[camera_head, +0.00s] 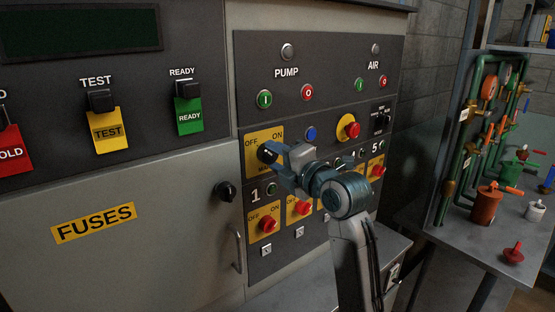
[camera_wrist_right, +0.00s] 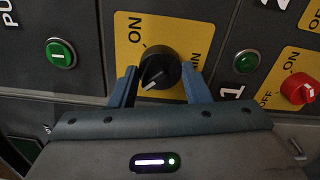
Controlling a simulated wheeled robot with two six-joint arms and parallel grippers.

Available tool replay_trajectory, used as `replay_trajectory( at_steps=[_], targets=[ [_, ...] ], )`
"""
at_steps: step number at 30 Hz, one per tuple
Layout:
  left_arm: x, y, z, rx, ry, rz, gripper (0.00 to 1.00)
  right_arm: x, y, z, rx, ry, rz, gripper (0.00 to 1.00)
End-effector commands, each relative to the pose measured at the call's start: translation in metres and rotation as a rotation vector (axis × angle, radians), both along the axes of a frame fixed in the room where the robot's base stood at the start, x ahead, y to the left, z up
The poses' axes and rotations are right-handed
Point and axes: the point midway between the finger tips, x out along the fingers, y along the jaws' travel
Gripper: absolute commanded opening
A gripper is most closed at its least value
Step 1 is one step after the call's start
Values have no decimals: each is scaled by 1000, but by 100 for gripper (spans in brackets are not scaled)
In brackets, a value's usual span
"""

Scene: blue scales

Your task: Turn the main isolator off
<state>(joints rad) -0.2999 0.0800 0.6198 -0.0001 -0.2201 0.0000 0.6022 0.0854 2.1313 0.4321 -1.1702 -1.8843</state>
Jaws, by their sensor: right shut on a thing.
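The main isolator is a round black knob (camera_head: 265,153) on a yellow plate (camera_head: 252,141) marked OFF at left and ON at right. My right gripper (camera_head: 270,154) reaches it from the right and is shut on it. In the right wrist view the knob (camera_wrist_right: 160,69) sits between the two blue fingers of the gripper (camera_wrist_right: 159,72), with ON above it and a white mark at its lower left. The OFF label is not visible there. The fingers hide part of the knob in the head view. My left gripper is not in view.
Red rotary switches (camera_head: 267,224) sit on yellow plates below the isolator. A red emergency button (camera_head: 352,130) and a blue button (camera_head: 310,133) are close by on the right. A black latch (camera_head: 226,191) and a handle (camera_head: 238,246) stick out at lower left. Pipework stands at far right.

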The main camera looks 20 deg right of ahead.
Motion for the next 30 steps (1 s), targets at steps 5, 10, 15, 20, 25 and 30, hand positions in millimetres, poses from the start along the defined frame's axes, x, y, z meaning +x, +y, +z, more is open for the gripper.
replay_trajectory(
  at_steps=[5, 10, 15, 20, 25, 30],
  targets=[
    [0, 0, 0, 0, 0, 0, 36, 0, 0, -2, -2, 4, 0, 20],
    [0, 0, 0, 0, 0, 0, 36, 0, 0, -1, -2, 3, 0, 58],
    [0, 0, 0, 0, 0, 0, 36, 0, 0, -1, -1, 2, 0, 65],
    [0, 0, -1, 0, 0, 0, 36, -1, -1, -1, 0, 1, 0, 65],
    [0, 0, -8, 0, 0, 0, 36, -16, -7, -3, -4, -2, -2, 65],
    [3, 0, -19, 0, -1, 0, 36, -49, -19, -4, -8, -2, -3, 65]
  ],
)
